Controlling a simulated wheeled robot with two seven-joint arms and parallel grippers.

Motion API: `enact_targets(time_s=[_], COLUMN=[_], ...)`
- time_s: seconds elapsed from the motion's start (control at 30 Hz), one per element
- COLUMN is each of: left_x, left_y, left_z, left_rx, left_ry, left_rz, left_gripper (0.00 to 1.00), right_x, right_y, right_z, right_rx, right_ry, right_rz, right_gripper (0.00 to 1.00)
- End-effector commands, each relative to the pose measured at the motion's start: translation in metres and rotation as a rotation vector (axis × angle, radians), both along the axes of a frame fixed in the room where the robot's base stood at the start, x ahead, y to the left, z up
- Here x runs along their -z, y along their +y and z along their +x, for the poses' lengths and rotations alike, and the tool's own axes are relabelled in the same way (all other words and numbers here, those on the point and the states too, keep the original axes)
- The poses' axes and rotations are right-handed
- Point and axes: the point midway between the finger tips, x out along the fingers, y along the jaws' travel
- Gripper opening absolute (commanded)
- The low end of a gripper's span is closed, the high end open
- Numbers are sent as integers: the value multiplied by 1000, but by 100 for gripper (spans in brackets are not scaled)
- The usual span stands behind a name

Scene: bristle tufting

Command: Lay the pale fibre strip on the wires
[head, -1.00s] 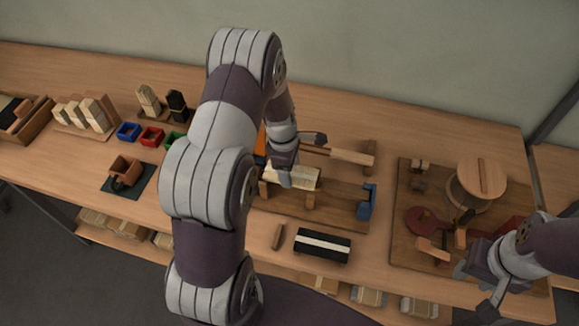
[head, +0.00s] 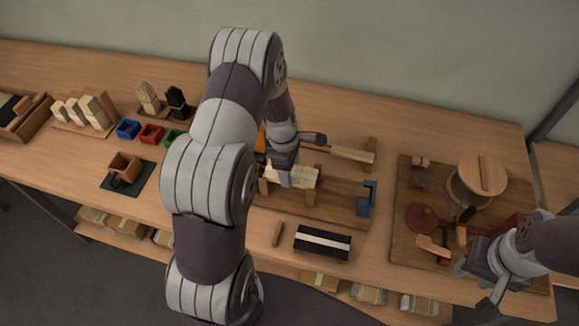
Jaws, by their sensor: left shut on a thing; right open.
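A pale, flecked fibre strip (head: 303,177) lies across a low wooden stand in the middle of the bench. My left gripper (head: 287,178) is over its left part and shut on it; the fingers and arm hide that end and the contact. I cannot make out the wires. A black block (head: 311,252) with a whitish stripe along its top lies in front of the stand. My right gripper (head: 476,281) is open and empty at the lower right, near the bench's front edge.
A wooden board (head: 402,240) with a round wooden lid (head: 482,175) and red parts is at the right. A blue block (head: 367,198) stands by the stand's right end. Small blue (head: 128,129) and red (head: 151,134) trays are at the left.

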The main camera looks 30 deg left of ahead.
Motion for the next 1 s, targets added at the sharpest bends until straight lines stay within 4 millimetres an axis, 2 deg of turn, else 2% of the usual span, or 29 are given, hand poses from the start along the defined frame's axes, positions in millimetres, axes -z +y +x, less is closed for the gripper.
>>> enact_targets(time_s=[0.1,0.13,0.2,0.23,0.57,0.67,0.9,1.0], left_x=[2,2,2,2,-4,-22,-87,-106], left_y=[0,0,0,0,1,3,11,13], left_z=[0,0,0,0,0,1,-1,-2], left_rx=[0,0,0,0,0,-1,-1,-1], left_ry=[0,-1,0,0,-1,-5,-6,-4], left_rz=[0,0,0,0,0,1,2,1], left_gripper=[37,70,93,97,97,97,97,97], right_x=[0,0,0,0,1,2,7,8], right_y=[0,0,0,0,0,0,0,0], right_z=[0,0,0,0,0,0,0,0], right_rx=[0,0,0,0,0,0,0,0], right_ry=[0,0,0,0,0,0,0,0], right_rz=[0,0,0,0,0,0,0,0], right_gripper=[43,43,43,43,43,43,43,43])
